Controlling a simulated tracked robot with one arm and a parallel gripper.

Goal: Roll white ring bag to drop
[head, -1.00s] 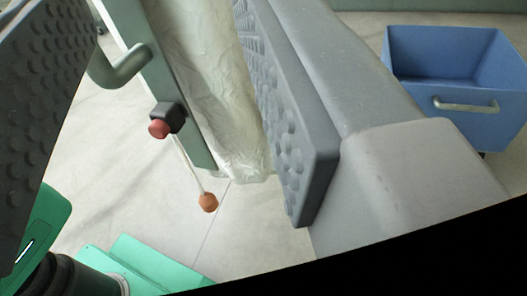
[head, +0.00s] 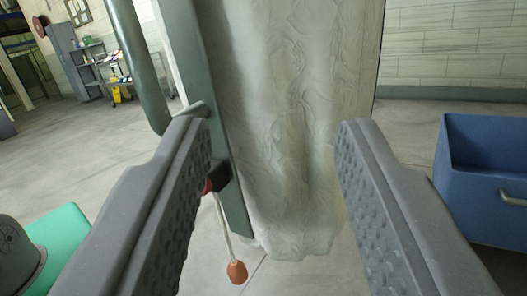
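The white bag (head: 290,120) hangs down the middle of the view, wrinkled, with its bottom end near the lower centre. Its top and any ring are out of view. My gripper (head: 272,135) is open, with one ridged grey finger on each side of the bag in the picture. The left finger overlaps the green frame beside the bag; the right finger is just right of the bag's edge. I cannot tell whether either finger touches the bag or how far in front of it they are.
A green-grey post (head: 192,70) with a handle stands along the bag's left side. A red button (head: 217,177) and a cord with an orange knob (head: 237,272) hang there. A blue bin (head: 485,170) stands at right. Shelving (head: 100,70) is far back left; open floor lies between.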

